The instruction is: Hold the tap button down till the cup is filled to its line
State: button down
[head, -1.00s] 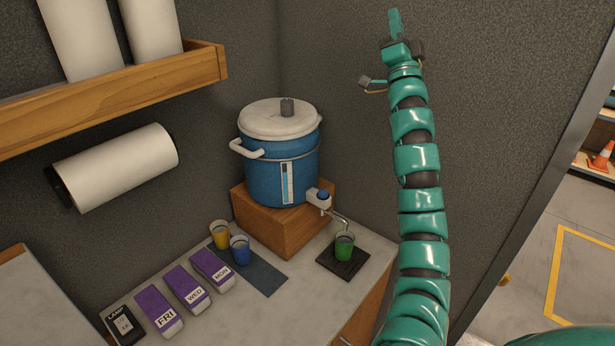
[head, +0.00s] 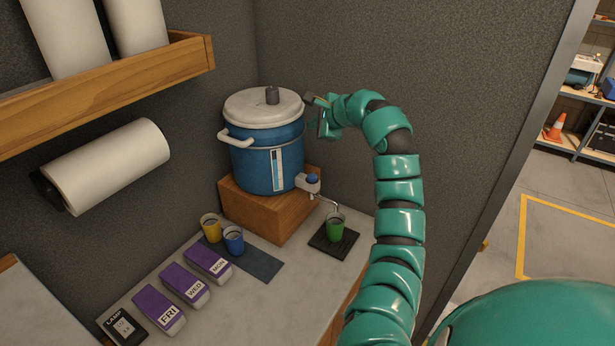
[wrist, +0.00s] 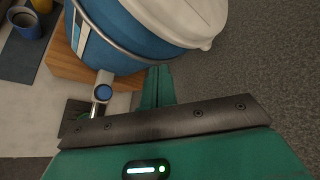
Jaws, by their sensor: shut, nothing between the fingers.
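A blue pot dispenser (head: 262,160) with a white lid stands on a wooden block. Its grey tap has a round blue button (head: 313,178) on top; the button also shows in the wrist view (wrist: 103,92), left of my fingers. A green cup (head: 336,229) stands upright on a black mat under the thin spout. I cannot make out a fill line or its water level. My gripper (head: 319,114) is shut and empty, beside the pot's right upper side and above the tap, apart from the button. Its fingers also show in the wrist view (wrist: 157,86).
A yellow cup (head: 210,229) and a blue cup (head: 233,241) stand on a dark mat left of the wooden block (head: 283,213). Purple day-labelled boxes (head: 185,285) and a lamp box (head: 122,326) lie at the front left. A shelf and paper roll are on the left wall.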

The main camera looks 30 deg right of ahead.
jog(key=f+m, duration=0.1)
jog(key=s+f+g, duration=0.1)
jog(key=s+a+f+m, duration=0.1)
jog(key=shift+s+f+m+g, duration=0.1)
jog(key=shift+f+m+g, duration=0.2)
jog(key=shift+f+g, duration=0.1)
jog(key=shift+f, duration=0.1)
send_near(310, 174)
jog(key=shift+w+a+f+b, duration=0.1)
jog(key=shift+w+f, duration=0.35)
jog(key=shift+w, duration=0.35)
jog(key=shift+w+a+f+b, duration=0.1)
jog(key=shift+w+f, duration=0.4)
jog(key=shift+w, duration=0.3)
jog(key=shift+w+a+f+b, duration=0.15)
jog(key=shift+w+f, duration=0.3)
jog(key=shift+w, duration=0.35)
jog(key=shift+f, duration=0.1)
jog(key=shift+f, duration=0.3)
jog(key=shift+f, duration=0.55)
dwell(3.5)
